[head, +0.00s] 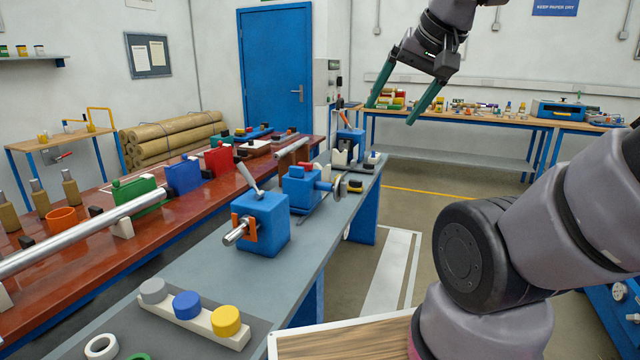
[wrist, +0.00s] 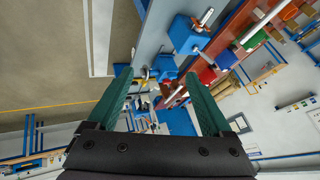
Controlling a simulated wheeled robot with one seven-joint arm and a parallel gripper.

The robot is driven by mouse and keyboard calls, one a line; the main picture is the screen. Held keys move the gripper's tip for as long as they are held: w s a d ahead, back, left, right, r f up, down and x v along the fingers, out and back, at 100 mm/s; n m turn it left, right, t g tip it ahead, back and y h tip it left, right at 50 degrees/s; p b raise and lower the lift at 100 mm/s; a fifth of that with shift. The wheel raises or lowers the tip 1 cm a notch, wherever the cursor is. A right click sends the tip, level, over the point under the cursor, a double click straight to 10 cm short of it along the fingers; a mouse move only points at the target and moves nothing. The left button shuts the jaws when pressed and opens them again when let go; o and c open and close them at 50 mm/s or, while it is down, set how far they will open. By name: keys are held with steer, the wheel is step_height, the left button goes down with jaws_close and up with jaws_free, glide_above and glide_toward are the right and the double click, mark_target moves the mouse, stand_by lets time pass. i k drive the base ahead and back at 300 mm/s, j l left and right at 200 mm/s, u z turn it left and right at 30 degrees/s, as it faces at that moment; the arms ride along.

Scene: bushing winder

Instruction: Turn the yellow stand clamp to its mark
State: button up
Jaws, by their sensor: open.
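A yellow round knob (head: 225,321) sits at the right end of a white bar (head: 190,323) on the near grey bench, beside a blue knob (head: 187,304) and a grey one (head: 153,290). Farther along stands a blue block with an orange plate and grey lever (head: 260,223), then a blue unit with a wheel (head: 305,190). A small blue stand with an orange lever (head: 350,138) is at the far end. I cannot tell for sure which part is the stand clamp; no mark is readable. My gripper (head: 392,112) is open and empty, high above the bench; its green fingers also show in the wrist view (wrist: 158,73).
A red-brown bench (head: 145,235) with a long metal bar and coloured blocks runs left of the grey bench (head: 215,280). A back table (head: 480,118) holds small items. Open floor (head: 430,215) lies right of the grey bench. A blue door (head: 275,70) is behind.

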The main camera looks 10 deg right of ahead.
mark_target(354, 183)
steer(key=z, duration=0.4)
steer(key=i+l, duration=0.25)
steer(key=i, duration=0.25)
steer(key=i+l, duration=0.25)
steer(key=i, duration=0.25)
steer(key=i+l, duration=0.3)
steer(key=i, duration=0.25)
steer(key=i+l, duration=0.25)
steer(key=i, duration=0.25)
steer(key=i+l, duration=0.25)
steer(key=i, duration=0.25)
steer(key=z, duration=0.05)
